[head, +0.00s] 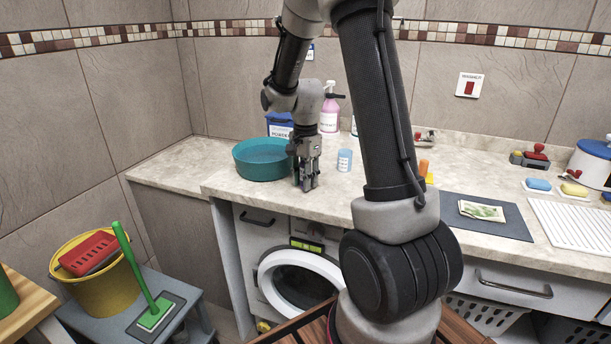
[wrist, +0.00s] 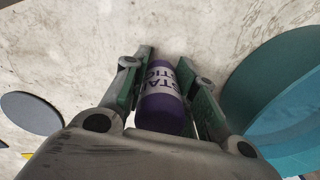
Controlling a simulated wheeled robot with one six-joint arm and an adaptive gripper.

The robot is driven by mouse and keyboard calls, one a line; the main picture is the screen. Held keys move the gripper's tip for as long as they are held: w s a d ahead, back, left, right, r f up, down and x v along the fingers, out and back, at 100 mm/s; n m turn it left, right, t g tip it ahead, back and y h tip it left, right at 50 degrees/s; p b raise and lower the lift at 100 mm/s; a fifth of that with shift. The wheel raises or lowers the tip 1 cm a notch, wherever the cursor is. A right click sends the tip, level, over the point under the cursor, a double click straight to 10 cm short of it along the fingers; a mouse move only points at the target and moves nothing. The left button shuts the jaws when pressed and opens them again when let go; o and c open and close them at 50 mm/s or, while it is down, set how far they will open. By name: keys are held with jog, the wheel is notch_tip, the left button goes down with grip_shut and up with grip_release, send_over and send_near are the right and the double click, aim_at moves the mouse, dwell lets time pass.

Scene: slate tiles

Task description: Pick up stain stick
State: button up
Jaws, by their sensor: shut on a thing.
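The stain stick (wrist: 162,95) is a purple cylinder with a white label band, seen in the wrist view between the two fingers. My gripper (wrist: 165,85) is shut on it, with a green-padded finger on each side. In the head view my gripper (head: 306,184) points down at the counter, just right of the teal basin. The stain stick is hidden behind the fingers there. I cannot tell whether it still touches the counter.
The teal basin (head: 262,160) stands close beside my gripper and also shows in the wrist view (wrist: 285,110). A white-and-blue cup-like container (head: 344,161), a pink bottle (head: 329,112) and a blue box (head: 279,125) stand nearby. The counter's front edge is close.

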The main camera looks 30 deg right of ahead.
aim_at(305, 161)
notch_tip(305, 161, up, 10)
jog(key=shift+r, duration=0.1)
dwell(0.4)
dwell(0.5)
